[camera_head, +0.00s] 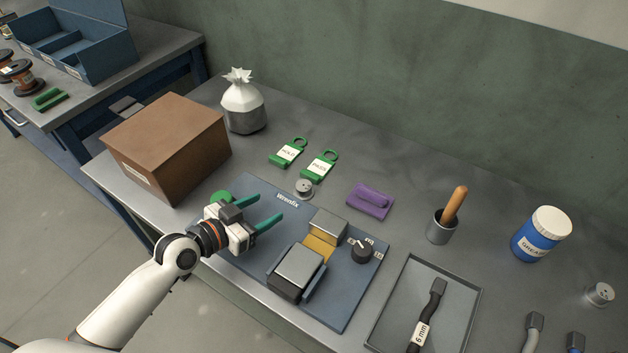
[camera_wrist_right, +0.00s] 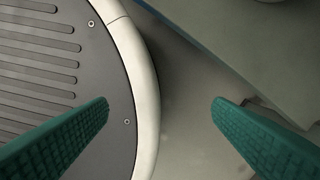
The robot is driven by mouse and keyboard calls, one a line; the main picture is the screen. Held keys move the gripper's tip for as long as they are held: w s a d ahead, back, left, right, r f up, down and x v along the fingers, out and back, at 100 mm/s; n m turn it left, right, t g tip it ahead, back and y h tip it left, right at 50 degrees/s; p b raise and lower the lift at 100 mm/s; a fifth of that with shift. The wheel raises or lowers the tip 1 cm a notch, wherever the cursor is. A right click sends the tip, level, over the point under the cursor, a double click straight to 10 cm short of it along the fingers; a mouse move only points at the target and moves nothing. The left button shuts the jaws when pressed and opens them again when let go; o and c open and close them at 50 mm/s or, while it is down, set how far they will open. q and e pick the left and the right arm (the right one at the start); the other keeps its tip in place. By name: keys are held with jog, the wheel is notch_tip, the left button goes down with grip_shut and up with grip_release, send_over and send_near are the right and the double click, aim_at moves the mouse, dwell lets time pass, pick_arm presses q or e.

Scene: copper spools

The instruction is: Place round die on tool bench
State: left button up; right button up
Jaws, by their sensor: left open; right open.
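A small round metal die (camera_head: 305,188) sits at the far edge of the blue-grey machine plate (camera_head: 345,312); I cannot tell whether it rests on plate or bench. A similar round metal piece (camera_head: 600,293) lies at the right on the grey tool bench (camera_head: 400,155). My left gripper (camera_head: 270,206) is open and empty over the plate's left part, its green fingers pointing right, with the near die just beyond the tips. My right gripper (camera_wrist_right: 160,103) is open and empty in the right wrist view, above my base and the floor.
A brown box (camera_head: 170,145) and white-topped sack (camera_head: 243,103) stand at the left back.

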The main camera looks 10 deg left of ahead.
pick_arm(q)
send_near(304, 185)
jog(key=shift+w+d+f, duration=0.6)
jog(key=shift+w+f, duration=0.2)
jog(key=shift+w, duration=0.15)
jog(key=x, duration=0.1)
jog(key=p+x, duration=0.1)
jog(key=x, duration=0.3)
jog(key=shift+w+d+r, duration=0.2)
jog(key=shift+w+r, duration=0.1)
jog(key=shift+r, duration=0.05)
jog(key=shift+w+d+f, duration=0.1)
grip_shut()
pick_arm(e)
jog(key=shift+s+a+r, duration=0.35)
jog(key=shift+a+r, duration=0.05)
jog(key=shift+r, duration=0.3)
